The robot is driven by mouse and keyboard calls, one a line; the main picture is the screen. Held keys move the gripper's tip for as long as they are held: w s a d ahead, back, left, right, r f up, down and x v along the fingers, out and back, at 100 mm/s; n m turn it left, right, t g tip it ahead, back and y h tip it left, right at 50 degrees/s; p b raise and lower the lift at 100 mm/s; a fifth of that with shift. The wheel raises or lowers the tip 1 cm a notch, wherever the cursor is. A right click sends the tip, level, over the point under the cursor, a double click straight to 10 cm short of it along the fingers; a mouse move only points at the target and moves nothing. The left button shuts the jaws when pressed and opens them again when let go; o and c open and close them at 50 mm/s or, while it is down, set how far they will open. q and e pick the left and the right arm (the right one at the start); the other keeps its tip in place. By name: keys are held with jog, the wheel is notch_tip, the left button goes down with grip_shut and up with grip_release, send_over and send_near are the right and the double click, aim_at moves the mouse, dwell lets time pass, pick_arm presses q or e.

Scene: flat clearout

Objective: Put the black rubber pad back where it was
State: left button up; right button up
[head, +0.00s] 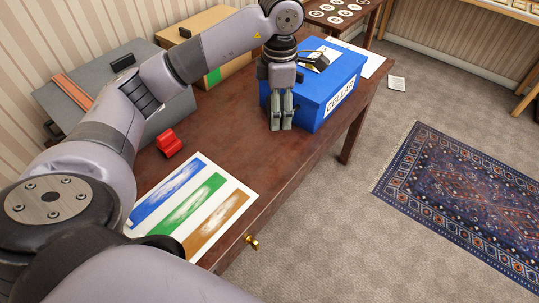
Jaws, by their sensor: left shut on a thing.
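My left gripper (281,126) points down over the brown desk (229,110), just in front of the left end of the blue box (312,101) marked CELLAR. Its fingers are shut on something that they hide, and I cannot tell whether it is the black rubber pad. I cannot pick out the pad for certain anywhere. Small black pieces show on top of the grey box (62,103), the cardboard box (215,22) and the blue box. I cannot tell if one of these is the pad. My right gripper is not in view.
A small red object (168,143) stands on the desk near the grey box. A sheet with blue, green and brown bands (205,181) lies at the desk's near end. A patterned rug (470,200) lies on the floor. The desk middle is clear.

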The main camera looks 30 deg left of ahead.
pick_arm(q)
jog(key=w+a+f+n+b, duration=0.2)
jog(key=a+n, duration=0.2)
jog(key=n, duration=0.5)
send_over(270, 162)
notch_tip(270, 162, down, 15)
jog(key=shift+s, duration=0.15)
jog(key=shift+a+f, duration=0.1)
jog(key=shift+f, duration=2.3)
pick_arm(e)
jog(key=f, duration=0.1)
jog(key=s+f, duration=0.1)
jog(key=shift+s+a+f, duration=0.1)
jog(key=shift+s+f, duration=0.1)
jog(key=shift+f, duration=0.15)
pick_arm(q)
jog(key=shift+f, duration=0.1)
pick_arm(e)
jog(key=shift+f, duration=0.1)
pick_arm(q)
jog(key=o, duration=1)
jog(key=shift+c, duration=0.2)
jog(key=shift+o, duration=0.2)
